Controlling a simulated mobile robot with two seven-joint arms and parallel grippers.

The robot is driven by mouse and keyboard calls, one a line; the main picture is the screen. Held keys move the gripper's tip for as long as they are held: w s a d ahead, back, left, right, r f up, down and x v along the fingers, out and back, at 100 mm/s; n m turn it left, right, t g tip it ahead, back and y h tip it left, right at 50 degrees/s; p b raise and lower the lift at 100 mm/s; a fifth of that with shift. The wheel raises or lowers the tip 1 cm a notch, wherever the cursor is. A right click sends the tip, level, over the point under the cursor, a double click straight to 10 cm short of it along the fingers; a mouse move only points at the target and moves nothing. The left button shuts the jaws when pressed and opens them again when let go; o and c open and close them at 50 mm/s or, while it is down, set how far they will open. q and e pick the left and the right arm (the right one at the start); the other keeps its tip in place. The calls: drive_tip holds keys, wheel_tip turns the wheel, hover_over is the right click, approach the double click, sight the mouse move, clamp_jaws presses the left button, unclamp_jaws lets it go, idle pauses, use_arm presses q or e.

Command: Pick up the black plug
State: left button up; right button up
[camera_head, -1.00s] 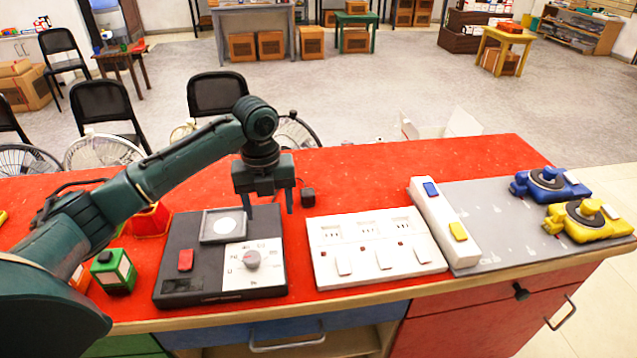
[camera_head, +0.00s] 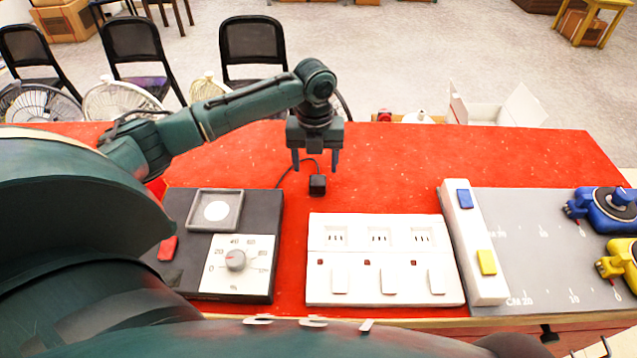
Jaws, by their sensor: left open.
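The black plug (camera_head: 317,184) is a small dark cube on the red table top, with a thin black cable running from it to the black device. My left gripper (camera_head: 315,168) is open, pointing down, with its fingertips just above and behind the plug. From this view I cannot tell whether the plug is between the fingers. My right gripper is not in view.
A white socket strip (camera_head: 384,294) lies in front of the plug. The black device (camera_head: 265,225) with a dial is at left. A white two-switch bar (camera_head: 470,240) and a grey mat (camera_head: 540,270) with blue (camera_head: 610,208) and yellow (camera_head: 622,264) vehicle-like tools are at right. The red table (camera_head: 480,160) behind is clear.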

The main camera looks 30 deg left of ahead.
sight(317, 180)
use_arm(q)
drive_tip(key=f, duration=0.6)
drive_tip(key=shift+w+d+f+p, duration=0.1)
drive_tip(key=shift+w+f+p, duration=0.15)
drive_tip(key=shift+f+p, duration=0.05)
drive_tip(key=c, duration=1.1)
